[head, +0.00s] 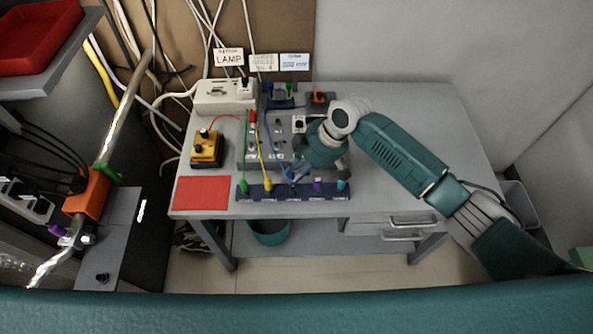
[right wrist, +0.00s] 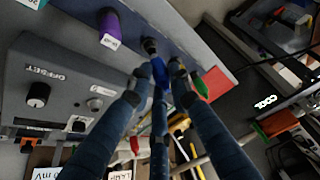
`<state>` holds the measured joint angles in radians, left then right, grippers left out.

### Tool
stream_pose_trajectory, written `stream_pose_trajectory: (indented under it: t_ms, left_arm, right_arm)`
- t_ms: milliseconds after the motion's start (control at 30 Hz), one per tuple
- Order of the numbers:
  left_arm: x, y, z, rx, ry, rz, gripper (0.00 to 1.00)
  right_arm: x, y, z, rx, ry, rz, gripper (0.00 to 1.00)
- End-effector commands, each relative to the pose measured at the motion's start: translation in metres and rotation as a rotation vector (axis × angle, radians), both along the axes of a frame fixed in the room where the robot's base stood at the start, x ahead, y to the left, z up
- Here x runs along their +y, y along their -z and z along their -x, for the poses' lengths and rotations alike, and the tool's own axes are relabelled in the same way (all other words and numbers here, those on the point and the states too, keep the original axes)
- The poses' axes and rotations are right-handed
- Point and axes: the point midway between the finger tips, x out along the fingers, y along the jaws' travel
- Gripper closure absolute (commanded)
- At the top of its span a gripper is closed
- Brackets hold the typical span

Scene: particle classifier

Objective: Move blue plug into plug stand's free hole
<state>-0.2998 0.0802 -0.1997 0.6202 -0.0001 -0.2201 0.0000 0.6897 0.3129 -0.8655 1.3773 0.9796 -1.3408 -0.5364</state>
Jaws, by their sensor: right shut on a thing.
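The plug stand (head: 305,196) is a long dark blue bar along the front of the table; its grey-blue face also shows in the right wrist view (right wrist: 195,27). It holds green (head: 244,186), yellow (head: 268,187), purple (head: 317,185) and teal (head: 341,185) plugs. A dark round spot (head: 293,190) lies between yellow and purple. My right gripper (head: 293,176) is just behind that spot, its fingertips (right wrist: 158,75) closed around the blue plug (right wrist: 160,72). The plug's tip is close to a black round piece (right wrist: 150,45) on the stand; whether it is inserted is unclear. My left gripper is out of view.
A grey control box (head: 262,150) with cables stands behind the stand. A yellow box (head: 207,148) and a red mat (head: 202,193) are at the left. A blue cable runs near my right gripper. The table's right side is clear beyond my arm.

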Motion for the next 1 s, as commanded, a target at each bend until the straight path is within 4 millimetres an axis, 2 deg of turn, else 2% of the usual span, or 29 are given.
stream_pose_trajectory:
  t_ms: [367,1000]
  left_arm:
    - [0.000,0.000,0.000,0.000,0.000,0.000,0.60]
    - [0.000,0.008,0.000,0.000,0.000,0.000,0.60]
  right_arm:
    - [0.000,0.001,0.000,0.000,0.001,0.000,0.99]
    - [0.000,0.017,0.000,0.002,0.000,0.001,0.99]
